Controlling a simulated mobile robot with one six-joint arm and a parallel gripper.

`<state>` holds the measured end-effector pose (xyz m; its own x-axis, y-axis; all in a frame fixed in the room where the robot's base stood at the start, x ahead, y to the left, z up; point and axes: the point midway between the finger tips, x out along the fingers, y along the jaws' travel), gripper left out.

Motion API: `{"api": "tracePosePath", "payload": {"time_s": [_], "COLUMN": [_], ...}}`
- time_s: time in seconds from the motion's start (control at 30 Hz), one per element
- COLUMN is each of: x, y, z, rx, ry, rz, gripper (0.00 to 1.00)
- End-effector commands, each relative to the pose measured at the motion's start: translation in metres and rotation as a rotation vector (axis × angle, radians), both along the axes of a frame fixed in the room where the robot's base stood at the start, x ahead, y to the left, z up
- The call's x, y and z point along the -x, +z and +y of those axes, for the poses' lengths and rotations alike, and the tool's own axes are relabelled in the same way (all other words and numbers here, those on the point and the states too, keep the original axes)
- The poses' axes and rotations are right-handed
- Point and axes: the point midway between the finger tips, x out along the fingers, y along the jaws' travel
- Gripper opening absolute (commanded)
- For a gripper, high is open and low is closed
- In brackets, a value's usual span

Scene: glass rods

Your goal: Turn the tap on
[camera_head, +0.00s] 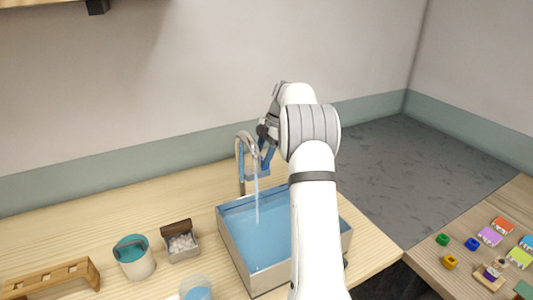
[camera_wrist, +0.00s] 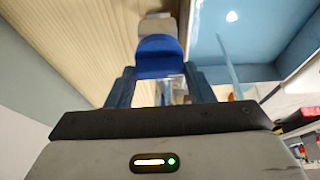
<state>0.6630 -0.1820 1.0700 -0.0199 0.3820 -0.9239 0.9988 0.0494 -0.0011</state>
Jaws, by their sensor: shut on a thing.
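The silver tap (camera_head: 241,160) stands at the back edge of a metal sink (camera_head: 237,262), its curved spout over the basin. A thin stream of water (camera_head: 257,205) runs from the spout into the blue water in the sink. The stream also shows in the wrist view (camera_wrist: 229,68). My gripper (camera_head: 265,160) is at the tap, just right of the spout. In the wrist view my gripper (camera_wrist: 160,88) has its two fingers on either side of the tap's blue handle (camera_wrist: 158,52) and is shut on it. My arm hides part of the sink's right side.
Left of the sink on the wooden counter are a small box of pale pieces (camera_head: 182,244), a teal-topped pot (camera_head: 135,262), a wooden rack (camera_head: 45,280) and a clear cup (camera_head: 196,289). Several coloured blocks (camera_head: 489,237) lie on the right-hand table, across a floor gap.

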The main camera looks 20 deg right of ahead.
Motion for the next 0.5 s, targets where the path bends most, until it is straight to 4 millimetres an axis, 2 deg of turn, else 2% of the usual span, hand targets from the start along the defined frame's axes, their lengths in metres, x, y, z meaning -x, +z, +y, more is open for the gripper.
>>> {"api": "tracePosePath", "payload": {"time_s": [0.17,0.2,0.43,0.5], "x": [-0.0010,-0.0011,-0.0007,-0.0006], "y": [0.0020,0.0020,0.0010,0.0009], "z": [-0.0004,-0.0003,0.0002,0.0003], "rx": [0.003,0.003,0.001,0.001], "ry": [0.000,0.000,0.001,0.000], "rz": [-0.007,-0.007,-0.004,-0.003], "gripper": [0.25,0.51,0.70,0.70]}}
